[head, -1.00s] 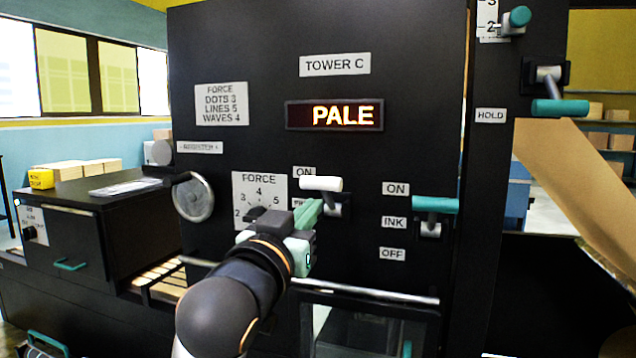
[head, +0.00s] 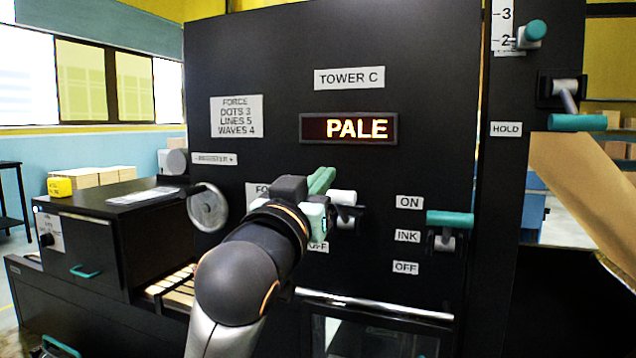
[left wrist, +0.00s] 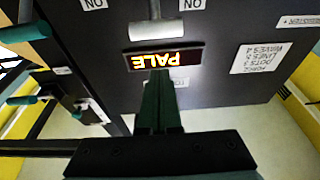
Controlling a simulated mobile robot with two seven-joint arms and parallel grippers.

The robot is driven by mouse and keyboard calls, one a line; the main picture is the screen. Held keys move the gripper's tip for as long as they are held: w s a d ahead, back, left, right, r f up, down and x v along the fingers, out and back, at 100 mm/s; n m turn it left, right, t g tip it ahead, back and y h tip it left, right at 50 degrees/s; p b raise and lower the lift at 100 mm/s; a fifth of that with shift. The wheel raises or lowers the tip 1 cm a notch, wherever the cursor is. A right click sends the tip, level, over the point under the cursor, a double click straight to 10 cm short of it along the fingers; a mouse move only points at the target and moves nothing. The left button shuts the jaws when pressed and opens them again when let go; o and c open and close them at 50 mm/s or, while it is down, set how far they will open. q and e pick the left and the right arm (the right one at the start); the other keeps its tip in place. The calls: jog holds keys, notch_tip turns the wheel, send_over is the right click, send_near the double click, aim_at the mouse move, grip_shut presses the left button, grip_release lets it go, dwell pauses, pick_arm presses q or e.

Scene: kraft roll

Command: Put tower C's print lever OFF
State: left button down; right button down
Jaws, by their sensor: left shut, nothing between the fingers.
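Tower C's print lever has a white handle (head: 343,197) and is up, at its ON end. It also shows in the left wrist view (left wrist: 152,28). My left gripper (head: 323,180) is shut and empty, with its green fingertips just left of and slightly above the handle in the head view. In the left wrist view the shut fingers (left wrist: 158,105) point towards the panel. I cannot tell whether they touch the handle. The lever's OFF plate (head: 318,247) is partly hidden, and its ON plate is hidden by my gripper in the head view. My right gripper is not in view.
The teal-handled ink lever (head: 450,219) stands to the right with its own plates. A lit display (head: 349,129) reads PALE above. A handwheel (head: 208,207) is at the left, a HOLD lever (head: 577,122) at the far right. A metal rail (head: 375,305) runs below.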

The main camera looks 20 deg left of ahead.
aim_at(333, 194)
pick_arm(q)
jog(key=p+x, duration=0.2)
jog(key=x, duration=0.4)
jog(key=shift+w+r, duration=0.15)
jog(key=shift+w, duration=0.2)
jog(key=f, duration=0.1)
jog(key=s+f, duration=0.1)
jog(key=shift+s+f, duration=0.15)
jog(key=shift+f, duration=0.15)
jog(key=shift+s+f, duration=0.3)
jog(key=shift+f, duration=0.35)
